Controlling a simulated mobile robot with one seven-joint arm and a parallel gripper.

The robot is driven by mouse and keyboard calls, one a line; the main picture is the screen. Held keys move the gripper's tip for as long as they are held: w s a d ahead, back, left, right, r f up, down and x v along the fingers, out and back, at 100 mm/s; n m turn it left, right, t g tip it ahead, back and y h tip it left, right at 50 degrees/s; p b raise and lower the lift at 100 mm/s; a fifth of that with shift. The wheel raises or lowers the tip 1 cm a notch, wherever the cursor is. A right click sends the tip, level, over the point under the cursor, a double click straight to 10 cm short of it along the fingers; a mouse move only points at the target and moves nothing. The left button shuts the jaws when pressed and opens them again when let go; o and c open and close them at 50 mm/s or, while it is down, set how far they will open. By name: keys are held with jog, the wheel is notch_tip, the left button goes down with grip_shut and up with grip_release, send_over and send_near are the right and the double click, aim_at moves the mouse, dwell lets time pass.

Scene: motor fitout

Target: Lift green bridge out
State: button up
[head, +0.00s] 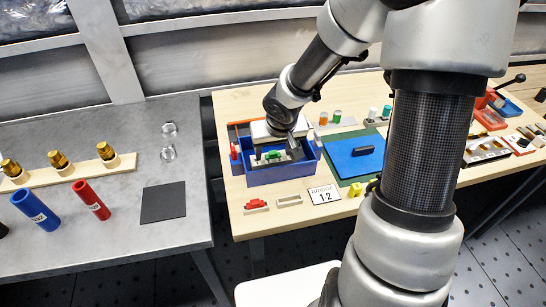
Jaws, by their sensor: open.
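The green bridge (273,155) is a small green piece inside the blue bin (283,175) on the wooden table. My gripper (276,151) points down into this bin, with its fingers open around the green bridge or just above it. I cannot tell if they touch it. The gripper body and the bin's front wall hide part of the bin's inside.
A blue mat (352,160) carries a dark block (363,151). Orange and green cylinders (337,116) stand behind.

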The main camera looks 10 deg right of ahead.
jog(key=c, duration=1.1)
notch_tip(320, 180, up, 10)
jog(key=p, duration=0.5)
